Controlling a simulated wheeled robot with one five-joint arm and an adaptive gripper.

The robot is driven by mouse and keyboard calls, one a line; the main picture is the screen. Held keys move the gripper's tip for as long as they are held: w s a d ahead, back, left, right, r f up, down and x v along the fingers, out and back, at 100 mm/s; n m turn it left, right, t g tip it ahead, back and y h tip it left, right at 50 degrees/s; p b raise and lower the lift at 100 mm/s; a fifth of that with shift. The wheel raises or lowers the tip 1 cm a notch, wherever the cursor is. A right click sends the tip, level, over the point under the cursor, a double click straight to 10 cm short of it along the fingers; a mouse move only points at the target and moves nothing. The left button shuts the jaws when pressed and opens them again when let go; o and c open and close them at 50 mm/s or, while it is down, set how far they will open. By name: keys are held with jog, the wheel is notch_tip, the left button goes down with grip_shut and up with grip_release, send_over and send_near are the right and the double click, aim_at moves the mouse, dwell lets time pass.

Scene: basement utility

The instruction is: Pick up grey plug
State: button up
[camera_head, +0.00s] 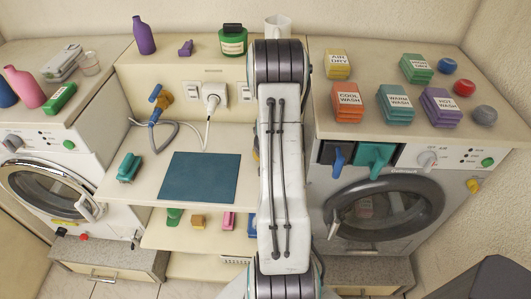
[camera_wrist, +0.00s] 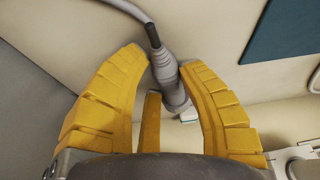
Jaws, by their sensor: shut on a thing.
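The grey plug (camera_wrist: 168,78) shows in the wrist view, with a dark sleeve and a grey cable (camera_wrist: 120,8) leading to the upper left. My gripper (camera_wrist: 158,58) has yellow ribbed fingers on either side of the plug and is shut on it. A white piece (camera_wrist: 188,115) shows just beyond the plug's lower end; I cannot tell if the plug sits in a socket. In the head view my arm hides the plug and nearly all of my gripper.
A white plug (camera_head: 213,100) sits in the back panel. A blue-and-orange plug (camera_head: 165,99) with a grey cable is farther left. A dark blue mat (camera_head: 200,177) lies on the worktop, beside a teal item (camera_head: 129,168). Washing machines (camera_head: 52,190) and (camera_head: 385,212) flank the worktop.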

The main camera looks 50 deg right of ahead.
jog(key=shift+r, duration=0.1)
jog(key=shift+c, duration=0.2)
jog(key=shift+r, duration=0.25)
notch_tip(320, 180, up, 9)
jog(key=shift+r+b, duration=0.15)
jog(key=shift+b, duration=0.4)
jog(key=shift+d+r, duration=0.1)
jog(key=shift+s+d+r+m+p, duration=0.55)
jog(key=shift+s+d+r+m, duration=0.15)
jog(key=shift+s+d+r, duration=0.4)
jog(key=shift+w+d+f, duration=0.1)
jog(key=shift+w+d, duration=0.1)
jog(key=shift+w+d, duration=0.7)
jog(key=shift+d, duration=0.2)
jog(key=shift+w+d, duration=0.65)
jog(key=shift+d, duration=0.2)
jog(key=shift+w+d+p, duration=0.65)
jog(key=shift+w+d, duration=0.1)
jog(key=shift+d, duration=0.2)
jog(key=shift+w+d+p, duration=0.6)
jog(key=shift+w+d, duration=0.15)
jog(key=shift+d, duration=0.2)
grip_shut()
